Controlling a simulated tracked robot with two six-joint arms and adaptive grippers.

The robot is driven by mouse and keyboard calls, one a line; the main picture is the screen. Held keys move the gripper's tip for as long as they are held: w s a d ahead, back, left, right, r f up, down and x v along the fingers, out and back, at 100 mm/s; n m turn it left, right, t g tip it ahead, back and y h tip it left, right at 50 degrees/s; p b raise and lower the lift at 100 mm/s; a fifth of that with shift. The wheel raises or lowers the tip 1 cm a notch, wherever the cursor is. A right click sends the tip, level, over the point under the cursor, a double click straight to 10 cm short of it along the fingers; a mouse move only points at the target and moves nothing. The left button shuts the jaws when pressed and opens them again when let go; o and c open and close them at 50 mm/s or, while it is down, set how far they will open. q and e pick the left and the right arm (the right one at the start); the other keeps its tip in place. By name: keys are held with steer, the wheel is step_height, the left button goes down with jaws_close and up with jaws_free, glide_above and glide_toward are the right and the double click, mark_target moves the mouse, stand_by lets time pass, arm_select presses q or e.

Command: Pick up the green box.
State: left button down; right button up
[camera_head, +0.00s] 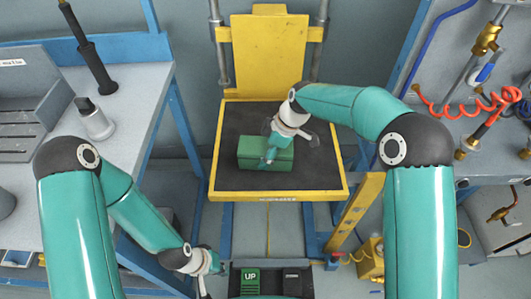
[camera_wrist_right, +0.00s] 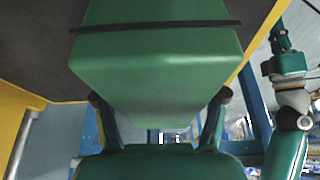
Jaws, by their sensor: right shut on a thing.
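The green box (camera_head: 252,146) is at the black mat (camera_head: 305,178) of the yellow lift platform. I cannot tell whether its underside touches the mat. My right gripper (camera_head: 270,150) comes down on it from above right and is shut on it. In the right wrist view the box (camera_wrist_right: 160,60), with a dark strap across it, fills the upper middle between the two fingers of my right gripper (camera_wrist_right: 160,112). My left gripper (camera_head: 208,275) hangs low at the front, well away from the box, and its finger opening is unclear.
The platform has a yellow rim (camera_head: 280,195) and a yellow backrest (camera_head: 268,55). A grey bench (camera_head: 140,85) with a dark rod and a grey cylinder (camera_head: 95,120) stands on the left. A panel with a coiled red hose (camera_head: 465,105) is on the right.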

steer(key=c, duration=0.5)
steer(key=shift+w+r, duration=0.1)
steer(key=shift+c, duration=0.6)
steer(key=shift+r, duration=0.15)
